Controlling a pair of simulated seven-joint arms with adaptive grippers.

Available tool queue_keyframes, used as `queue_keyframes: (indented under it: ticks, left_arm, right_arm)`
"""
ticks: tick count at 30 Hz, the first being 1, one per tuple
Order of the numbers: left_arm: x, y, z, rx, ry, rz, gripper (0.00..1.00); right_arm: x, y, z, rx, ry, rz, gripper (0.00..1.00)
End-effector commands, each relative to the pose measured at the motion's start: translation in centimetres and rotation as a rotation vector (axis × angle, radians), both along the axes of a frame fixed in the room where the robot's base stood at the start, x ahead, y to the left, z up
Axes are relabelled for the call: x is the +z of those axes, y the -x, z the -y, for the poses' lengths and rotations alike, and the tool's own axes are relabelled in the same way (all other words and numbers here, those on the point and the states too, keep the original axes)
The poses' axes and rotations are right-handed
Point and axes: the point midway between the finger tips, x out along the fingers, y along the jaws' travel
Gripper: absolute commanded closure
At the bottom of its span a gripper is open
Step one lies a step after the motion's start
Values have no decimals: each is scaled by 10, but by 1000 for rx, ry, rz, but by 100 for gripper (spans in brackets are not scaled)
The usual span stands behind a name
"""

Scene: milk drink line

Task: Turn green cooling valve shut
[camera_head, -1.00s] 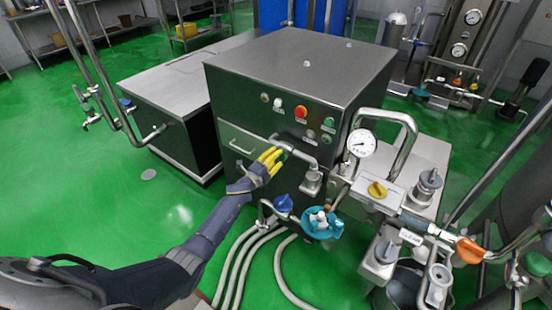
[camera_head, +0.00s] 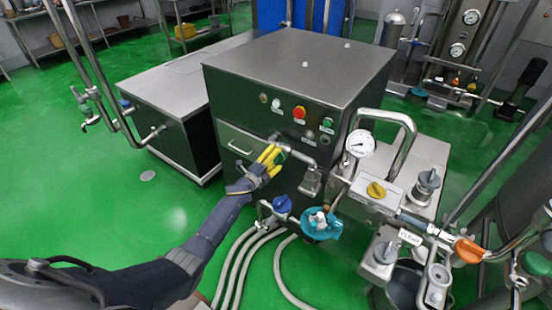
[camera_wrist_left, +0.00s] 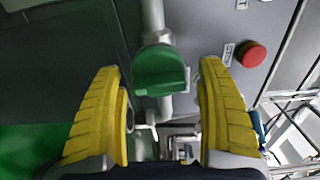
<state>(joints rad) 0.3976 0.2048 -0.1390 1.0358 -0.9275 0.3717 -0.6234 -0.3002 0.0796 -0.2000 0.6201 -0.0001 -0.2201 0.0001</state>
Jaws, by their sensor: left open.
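The green valve handle (camera_wrist_left: 160,70) sits on a pale vertical pipe in the left wrist view. It lies between my left gripper's two yellow fingers, with a gap on each side. My left gripper (camera_head: 271,157) is open in front of the steel cabinet, beside the pipe on its front face. In the head view the fingers largely cover the green handle. Whether the fingertips are level with the handle in depth is hard to tell. My right gripper is not in view.
The steel cabinet (camera_head: 300,70) has a red button (camera_head: 299,112) on its panel. Green floor is clear at left.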

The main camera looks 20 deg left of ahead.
Motion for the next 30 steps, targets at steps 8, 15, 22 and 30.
queue_keyframes:
  ticks: [8, 15, 22, 30]
  left_arm:
    - [-2, 9, -4, 0, -2, -2, 26]
    - [-3, 42, -14, 0, -4, -3, 26]
    - [-2, 78, -24, -1, -2, -3, 26]
    - [-1, 106, -32, 0, 0, -1, 26]
  right_arm:
    - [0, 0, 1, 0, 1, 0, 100]
    - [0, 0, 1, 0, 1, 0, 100]
    - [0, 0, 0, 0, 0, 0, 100]
    - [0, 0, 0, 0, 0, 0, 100]
